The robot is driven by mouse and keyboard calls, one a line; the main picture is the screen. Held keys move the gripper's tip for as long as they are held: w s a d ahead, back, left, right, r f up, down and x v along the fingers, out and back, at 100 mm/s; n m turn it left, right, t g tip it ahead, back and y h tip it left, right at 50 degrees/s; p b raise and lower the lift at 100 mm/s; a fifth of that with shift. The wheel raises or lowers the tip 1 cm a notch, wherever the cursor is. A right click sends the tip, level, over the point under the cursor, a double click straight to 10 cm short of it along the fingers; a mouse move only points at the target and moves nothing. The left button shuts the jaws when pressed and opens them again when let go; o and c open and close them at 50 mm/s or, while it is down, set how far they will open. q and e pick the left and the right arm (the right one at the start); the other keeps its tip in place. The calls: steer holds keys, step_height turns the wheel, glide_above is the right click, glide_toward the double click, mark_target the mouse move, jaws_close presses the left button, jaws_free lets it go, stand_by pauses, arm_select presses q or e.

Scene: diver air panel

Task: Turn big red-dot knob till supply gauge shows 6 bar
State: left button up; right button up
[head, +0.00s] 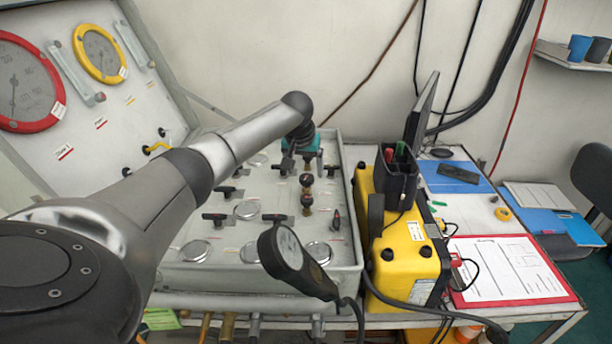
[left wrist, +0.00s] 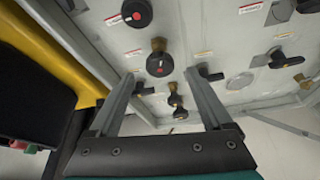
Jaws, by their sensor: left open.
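The first looks slightly larger. My left gripper (left wrist: 159,76) is open and empty, its fingers spread to either side of the stemmed knob in the picture; contact cannot be told. In the head view the left gripper (head: 301,155) is over the far part of the panel, largely behind my arm. A red-rimmed gauge (head: 25,85) and a smaller yellow-rimmed gauge (head: 100,53) are in the raised lid; their readings are too small to tell.
Black levers and round caps crowd the panel (head: 345,155). A black handheld dial (head: 290,250) with a cable stands out at the front. A yellow case (head: 400,248) is close on the right, then a red clipboard (head: 508,270). The wall is behind.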

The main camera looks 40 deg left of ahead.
mark_target(306, 177)
arm_select(q)
steer(key=shift+x, duration=1.65)
jaws_close()
